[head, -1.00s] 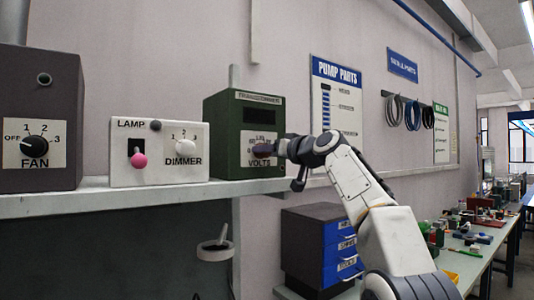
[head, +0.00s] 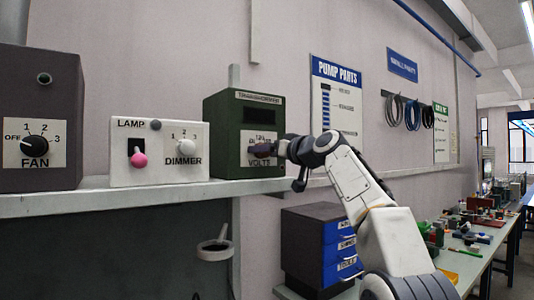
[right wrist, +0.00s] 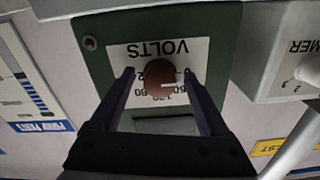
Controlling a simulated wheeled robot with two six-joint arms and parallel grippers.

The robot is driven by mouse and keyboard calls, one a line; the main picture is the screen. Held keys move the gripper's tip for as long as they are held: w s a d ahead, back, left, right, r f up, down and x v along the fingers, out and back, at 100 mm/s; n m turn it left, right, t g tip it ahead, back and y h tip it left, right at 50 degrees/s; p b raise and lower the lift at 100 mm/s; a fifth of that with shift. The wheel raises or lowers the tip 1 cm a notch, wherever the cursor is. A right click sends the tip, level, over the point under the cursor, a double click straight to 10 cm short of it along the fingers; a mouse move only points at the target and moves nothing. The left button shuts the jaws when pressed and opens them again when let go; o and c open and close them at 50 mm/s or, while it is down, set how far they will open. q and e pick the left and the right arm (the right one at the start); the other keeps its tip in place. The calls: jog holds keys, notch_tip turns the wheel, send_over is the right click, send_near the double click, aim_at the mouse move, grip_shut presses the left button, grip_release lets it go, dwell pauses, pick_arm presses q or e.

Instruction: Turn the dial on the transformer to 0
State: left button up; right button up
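The green transformer box (head: 225,112) stands on the shelf in the head view. Its brown round dial (right wrist: 158,76) sits on a white VOLTS plate (right wrist: 200,50), upside down in the right wrist view. A pale pointer line on the dial points to the right in that picture; the exact number it marks is hard to read. My right gripper (right wrist: 158,74) is open, its two dark fingers on either side of the dial with a visible gap at each side. In the head view my right gripper (head: 264,150) covers the dial. My left gripper is not in view.
Left of the transformer on the shelf (head: 60,205) stand a white lamp and dimmer box (head: 160,170) and a dark fan box (head: 40,105). A drawer cabinet (head: 305,250) stands below, near my right arm. A cluttered bench (head: 470,262) runs off at the right.

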jog(key=shift+s, duration=0.1)
jog(key=b+v, duration=0.7)
jog(key=v, duration=0.3)
jog(key=shift+d, duration=0.15)
jog(key=shift+s, duration=0.1)
